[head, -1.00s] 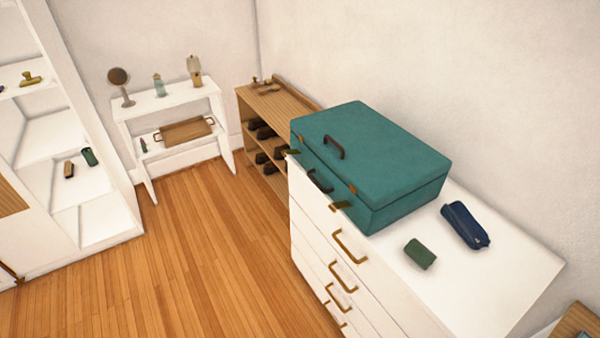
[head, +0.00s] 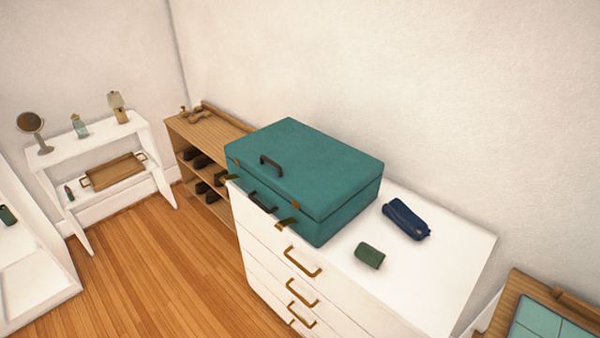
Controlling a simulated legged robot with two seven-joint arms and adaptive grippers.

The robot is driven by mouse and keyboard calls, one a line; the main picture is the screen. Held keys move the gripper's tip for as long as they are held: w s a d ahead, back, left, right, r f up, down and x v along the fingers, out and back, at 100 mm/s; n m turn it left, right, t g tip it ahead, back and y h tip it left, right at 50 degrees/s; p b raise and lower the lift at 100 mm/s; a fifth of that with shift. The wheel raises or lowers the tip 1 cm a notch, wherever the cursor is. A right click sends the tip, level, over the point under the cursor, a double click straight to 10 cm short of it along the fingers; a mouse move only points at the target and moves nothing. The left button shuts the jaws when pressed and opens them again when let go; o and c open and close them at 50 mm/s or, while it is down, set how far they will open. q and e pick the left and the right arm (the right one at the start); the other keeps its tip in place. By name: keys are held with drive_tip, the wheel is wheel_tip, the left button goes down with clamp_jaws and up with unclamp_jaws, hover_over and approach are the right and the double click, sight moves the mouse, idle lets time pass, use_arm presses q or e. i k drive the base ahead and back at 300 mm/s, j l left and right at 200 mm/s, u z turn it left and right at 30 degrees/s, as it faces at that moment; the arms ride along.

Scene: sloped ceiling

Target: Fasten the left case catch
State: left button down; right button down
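A closed teal case (head: 305,172) sits on the white dresser, its front facing the lower left of the head view. The left catch (head: 230,178) is a small brass flap sticking out from the front near the far left corner. The right catch (head: 287,224) is a similar brass flap sticking out near the right front corner. A small brass piece (head: 295,205) sits on the lid edge above the right catch, apart from the flap. Dark handles show on the lid (head: 271,160) and on the front (head: 262,202). Neither of my grippers is in view.
A wooden shoe rack (head: 205,130) stands beyond the dresser. The wooden floor (head: 170,270) in front is clear.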

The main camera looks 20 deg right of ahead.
sight(228, 178)
drive_tip(key=z, duration=0.7)
drive_tip(key=i+j+z, duration=0.3)
drive_tip(key=j+z, duration=0.3)
drive_tip(key=j, duration=0.15)
drive_tip(key=i+j+z, duration=0.1)
drive_tip(key=j+z, duration=0.2)
drive_tip(key=j, duration=0.15)
drive_tip(key=j+z, duration=0.35)
drive_tip(key=i+j, duration=0.05)
drive_tip(key=j, duration=0.05)
